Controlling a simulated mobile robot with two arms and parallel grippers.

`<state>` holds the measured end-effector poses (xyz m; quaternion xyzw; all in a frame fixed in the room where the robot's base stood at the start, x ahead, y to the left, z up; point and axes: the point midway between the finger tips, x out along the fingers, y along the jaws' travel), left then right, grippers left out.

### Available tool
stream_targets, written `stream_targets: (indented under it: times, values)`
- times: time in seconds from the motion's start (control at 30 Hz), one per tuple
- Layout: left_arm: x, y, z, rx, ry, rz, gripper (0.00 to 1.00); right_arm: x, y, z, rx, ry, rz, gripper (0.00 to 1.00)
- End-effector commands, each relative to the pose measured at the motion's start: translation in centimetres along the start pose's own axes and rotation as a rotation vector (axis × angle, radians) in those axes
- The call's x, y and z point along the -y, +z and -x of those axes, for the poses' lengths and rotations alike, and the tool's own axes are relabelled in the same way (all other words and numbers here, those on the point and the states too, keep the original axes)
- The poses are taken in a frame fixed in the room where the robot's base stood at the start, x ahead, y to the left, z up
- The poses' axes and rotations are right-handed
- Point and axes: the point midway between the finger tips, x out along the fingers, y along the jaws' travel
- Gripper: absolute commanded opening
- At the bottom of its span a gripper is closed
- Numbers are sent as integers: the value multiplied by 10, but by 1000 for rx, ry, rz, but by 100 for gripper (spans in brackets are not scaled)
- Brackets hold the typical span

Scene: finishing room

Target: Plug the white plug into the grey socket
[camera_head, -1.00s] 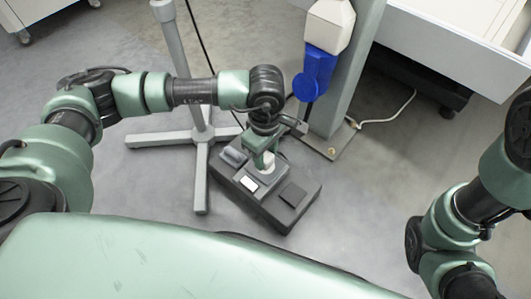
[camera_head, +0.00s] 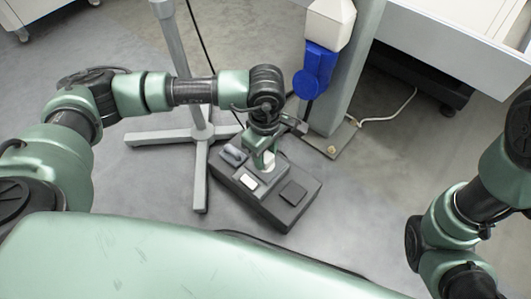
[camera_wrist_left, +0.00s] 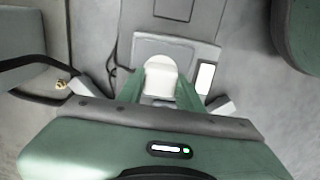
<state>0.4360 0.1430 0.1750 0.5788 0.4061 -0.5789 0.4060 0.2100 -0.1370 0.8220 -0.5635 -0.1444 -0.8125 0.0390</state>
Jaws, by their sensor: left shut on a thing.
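My left gripper (camera_head: 263,156) points down over a dark grey box on the floor, its green fingers shut on the white plug (camera_head: 268,160). In the left wrist view the plug (camera_wrist_left: 160,77) sits between the fingers (camera_wrist_left: 159,92), in front of a raised grey plate, which looks like the grey socket (camera_wrist_left: 184,46). In the head view the socket (camera_head: 264,176) lies directly below the plug. The plug hides the socket's opening. I cannot tell whether the plug touches it or is inside. My right gripper is out of view; only part of that arm shows at the right.
The dark box (camera_head: 287,216) also carries a white rectangle (camera_head: 249,181), a dark square panel (camera_head: 292,194) and a small grey block (camera_head: 233,155). A grey stand (camera_head: 201,180) is close on the left. A post (camera_head: 346,85) with a blue part (camera_head: 316,70) stands behind.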

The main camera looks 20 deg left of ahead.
Motion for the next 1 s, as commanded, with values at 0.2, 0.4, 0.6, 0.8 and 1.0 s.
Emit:
stream_targets:
  times: [0.2,0.4,0.6,0.8,1.0]
  values:
    - [0,0,0,0,0,0,0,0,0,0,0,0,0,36]
    - [0,0,0,0,0,0,0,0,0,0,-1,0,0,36]
    - [0,0,-3,0,0,0,0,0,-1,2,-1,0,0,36]
    - [0,0,-4,0,0,0,19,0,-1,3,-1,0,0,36]
    - [0,0,-4,0,0,0,16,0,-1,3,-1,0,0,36]
